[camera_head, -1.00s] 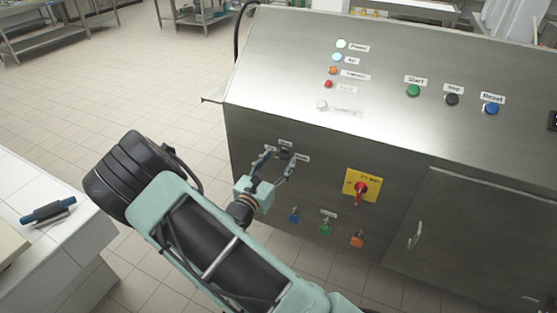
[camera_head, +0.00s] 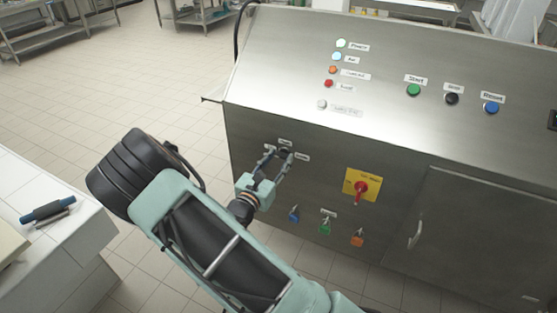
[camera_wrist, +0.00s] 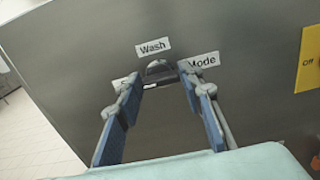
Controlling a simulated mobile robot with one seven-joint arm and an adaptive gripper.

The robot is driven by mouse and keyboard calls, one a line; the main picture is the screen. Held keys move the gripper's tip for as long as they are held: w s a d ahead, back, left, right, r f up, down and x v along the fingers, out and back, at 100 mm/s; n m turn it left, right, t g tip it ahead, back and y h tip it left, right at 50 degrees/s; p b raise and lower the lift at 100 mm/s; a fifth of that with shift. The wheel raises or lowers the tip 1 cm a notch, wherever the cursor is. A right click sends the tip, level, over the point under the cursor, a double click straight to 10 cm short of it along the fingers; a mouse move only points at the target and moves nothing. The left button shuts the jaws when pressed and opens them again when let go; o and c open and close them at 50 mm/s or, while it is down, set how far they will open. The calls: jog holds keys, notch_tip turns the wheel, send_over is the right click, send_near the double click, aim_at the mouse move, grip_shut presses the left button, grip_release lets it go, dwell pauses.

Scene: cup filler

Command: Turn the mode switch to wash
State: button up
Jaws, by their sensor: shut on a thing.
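The mode switch (camera_wrist: 158,70) is a dark knob on the steel front panel, below the "Wash" label (camera_wrist: 153,47) in the wrist view. The "Mode" label (camera_wrist: 203,61) is to its right, and another label at its left is partly covered by a finger. My gripper (camera_wrist: 160,84) has a fingertip on either side of the knob and is shut on it. In the head view my gripper (camera_head: 280,155) reaches the panel's left part and its fingers mostly hide the knob. The knob's exact pointing direction is hard to tell.
A red rotary switch on a yellow plate (camera_head: 362,186) is right of my gripper. Several keyed locks, such as the blue one (camera_head: 294,214), sit below. Coloured lamps and the green Start button (camera_head: 414,90) are on the sloped top. A white counter (camera_head: 45,245) stands at left.

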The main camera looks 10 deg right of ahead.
jog(key=shift+f, duration=0.1)
jog(key=m+b, duration=0.1)
jog(key=m, duration=0.1)
jog(key=m+b, duration=0.2)
jog(key=m, duration=0.1)
jog(key=shift+s+d+f, duration=0.1)
jog(key=shift+f, duration=0.05)
jog(key=m+b, duration=1.2)
jog(key=b, duration=0.6)
jog(key=shift+d+f+m, duration=0.1)
jog(key=shift+f+m, duration=0.05)
jog(key=shift+m, duration=0.15)
jog(key=shift+b, duration=0.5)
jog(key=o, duration=1.2)
jog(key=shift+c, duration=0.2)
